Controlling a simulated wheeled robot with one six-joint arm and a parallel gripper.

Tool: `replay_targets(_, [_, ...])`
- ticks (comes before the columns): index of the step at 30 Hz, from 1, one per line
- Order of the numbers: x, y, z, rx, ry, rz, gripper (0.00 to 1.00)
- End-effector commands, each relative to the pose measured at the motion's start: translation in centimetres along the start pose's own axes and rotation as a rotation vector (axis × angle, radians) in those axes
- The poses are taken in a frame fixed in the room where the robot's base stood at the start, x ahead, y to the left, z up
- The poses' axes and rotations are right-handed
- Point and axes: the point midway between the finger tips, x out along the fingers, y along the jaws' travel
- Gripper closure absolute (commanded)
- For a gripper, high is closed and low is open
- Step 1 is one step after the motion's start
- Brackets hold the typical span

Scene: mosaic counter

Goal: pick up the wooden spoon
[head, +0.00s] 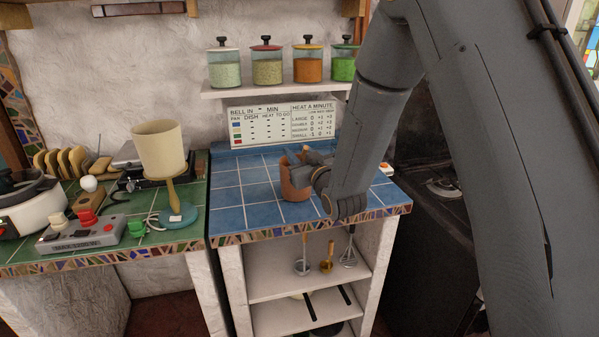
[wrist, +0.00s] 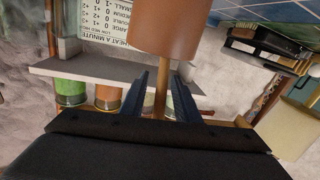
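A terracotta-coloured pot (head: 293,188) stands on the blue tiled counter, partly covered by my gripper (head: 312,166). In the wrist view, which is upside down, the pot (wrist: 176,25) fills the top middle. A thin wooden handle (wrist: 161,92), which looks like the wooden spoon's, sticks out of the pot's mouth. It lies between the two dark fingers of my gripper (wrist: 160,85). The fingers are apart, with a small gap seeming to show on each side of the handle. The spoon's other end is hidden in the pot.
A shelf (head: 275,91) with several lidded jars hangs above a printed chart (head: 282,123) behind the pot. A cream-shaded lamp (head: 160,148) stands to the left on the green counter. Blue tiles left of the pot are clear.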

Motion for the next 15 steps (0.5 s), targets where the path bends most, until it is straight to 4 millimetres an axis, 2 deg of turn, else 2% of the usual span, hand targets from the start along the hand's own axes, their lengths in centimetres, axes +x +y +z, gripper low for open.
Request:
replay_targets(1, [-0.01,0.02,0.0,0.0,0.0,0.0,0.8])
replay_targets(4, [-0.02,0.04,0.0,0.0,0.0,0.001,0.97])
replay_targets(5, [-0.02,0.04,-0.01,0.0,0.0,0.001,1.0])
replay_targets(15, [-0.03,0.07,-0.23,0.0,0.001,0.001,1.0])
